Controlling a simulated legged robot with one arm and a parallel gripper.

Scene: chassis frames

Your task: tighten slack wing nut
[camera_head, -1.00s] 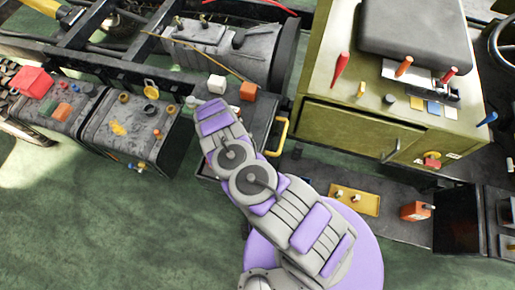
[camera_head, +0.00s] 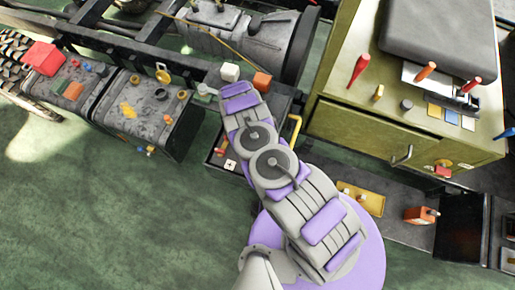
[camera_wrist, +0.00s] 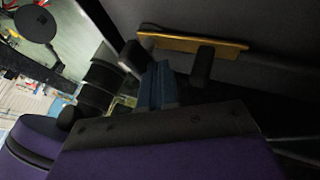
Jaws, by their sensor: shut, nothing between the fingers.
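No wing nut can be made out for certain in either view. Small fittings, too small to identify, sit on the dark battery-like boxes (camera_head: 143,118) at left and on a yellow plate (camera_head: 375,207) right of my arm. In the head view my arm reaches up the middle and hides its own gripper end. In the wrist view my gripper (camera_wrist: 156,85) shows as narrow blue-grey fingers, shut and empty, against a dark surface. A yellow bar (camera_wrist: 195,42) lies beyond them, apparently apart from the fingertips. The wrist view is dark.
An olive cabinet (camera_head: 365,130) carrying tools stands right. Green floor (camera_head: 110,220) is open at lower left.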

